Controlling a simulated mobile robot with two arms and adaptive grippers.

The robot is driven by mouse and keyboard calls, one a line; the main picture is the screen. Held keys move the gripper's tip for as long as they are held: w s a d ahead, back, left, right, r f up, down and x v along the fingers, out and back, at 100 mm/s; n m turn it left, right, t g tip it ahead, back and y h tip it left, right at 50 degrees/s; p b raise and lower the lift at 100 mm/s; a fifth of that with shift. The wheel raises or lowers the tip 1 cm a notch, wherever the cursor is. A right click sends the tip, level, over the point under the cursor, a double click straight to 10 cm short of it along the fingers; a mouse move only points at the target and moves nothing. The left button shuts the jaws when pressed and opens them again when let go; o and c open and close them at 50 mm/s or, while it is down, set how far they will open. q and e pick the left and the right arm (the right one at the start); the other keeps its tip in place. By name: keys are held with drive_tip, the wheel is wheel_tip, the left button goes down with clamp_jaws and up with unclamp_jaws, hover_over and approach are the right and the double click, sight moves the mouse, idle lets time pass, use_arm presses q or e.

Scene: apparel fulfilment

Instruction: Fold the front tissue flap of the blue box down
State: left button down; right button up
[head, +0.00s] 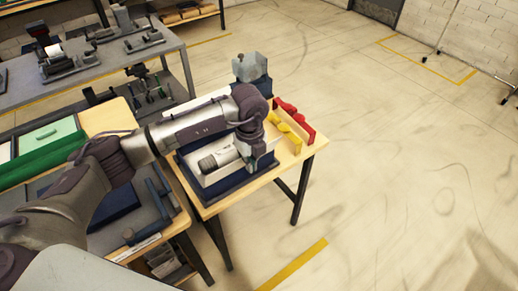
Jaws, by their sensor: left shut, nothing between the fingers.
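The blue box (240,184) sits open on the small wooden table, its dark blue rim showing along the front and left. White tissue (212,179) lines it, and a pale grey rolled item (217,160) lies inside. My left gripper (251,164) reaches in from the left over the box. It points down at the right part of the box, shut with nothing in it. Whether it touches the tissue cannot be told. My right gripper is not in view.
A dark blue container with grey contents (251,68) is behind. A cluttered bench (110,215) adjoins at left, and a grey table (165,42) stands farther back. Open floor lies to the right.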

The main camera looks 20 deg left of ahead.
use_arm(q)
drive_tip(key=w+a+b, duration=0.3)
drive_tip(key=w+a, duration=0.2)
drive_tip(key=a, duration=0.1)
drive_tip(key=b, duration=0.2)
hover_over(228, 156)
idle(0.5)
drive_tip(key=shift+f+b, duration=2.05)
drive_tip(key=shift+f, duration=1.35)
wheel_tip(228, 156, up, 8)
drive_tip(key=p, duration=0.6)
drive_tip(key=shift+r, duration=0.2)
